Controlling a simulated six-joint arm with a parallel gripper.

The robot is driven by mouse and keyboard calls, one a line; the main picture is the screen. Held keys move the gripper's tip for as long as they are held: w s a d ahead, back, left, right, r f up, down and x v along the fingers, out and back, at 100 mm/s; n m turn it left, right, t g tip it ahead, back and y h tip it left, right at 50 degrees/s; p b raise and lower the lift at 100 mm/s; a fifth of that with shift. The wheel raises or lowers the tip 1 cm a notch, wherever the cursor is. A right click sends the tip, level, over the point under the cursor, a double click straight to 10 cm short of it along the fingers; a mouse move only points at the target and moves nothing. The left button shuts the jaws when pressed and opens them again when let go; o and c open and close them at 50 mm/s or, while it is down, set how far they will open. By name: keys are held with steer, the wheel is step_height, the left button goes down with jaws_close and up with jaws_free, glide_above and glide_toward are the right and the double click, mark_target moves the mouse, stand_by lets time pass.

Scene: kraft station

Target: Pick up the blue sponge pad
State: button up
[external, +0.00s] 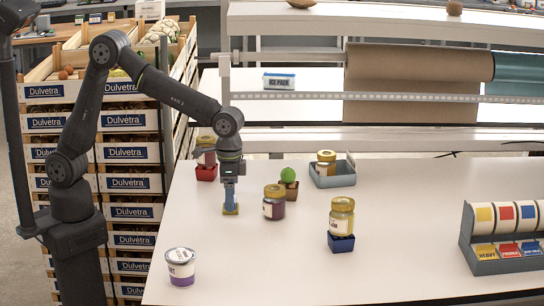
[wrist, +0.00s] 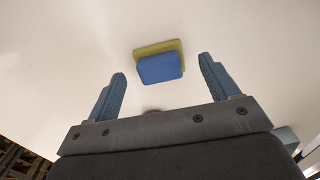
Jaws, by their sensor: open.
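The blue sponge pad (wrist: 160,68) lies flat on the white table, with a yellow layer showing along its edge. In the external view the pad (external: 231,210) is directly below my gripper and partly covered by it. My gripper (external: 229,192) points straight down at the left part of the table. In the wrist view my gripper (wrist: 162,68) has its two blue-grey fingers wide apart, with the pad appearing between the fingertips and clear of both. The exact height of the fingertips above the pad is hard to tell.
A red pot with a jar (external: 206,170) and a pot with a green ball (external: 288,186) are behind. A white cup (external: 181,267) is in front. A jar on a blue box (external: 341,222) stands further right.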

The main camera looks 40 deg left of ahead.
steer(key=shift+f, duration=0.95)
steer(key=shift+c, duration=0.4)
steer(key=c, duration=1)
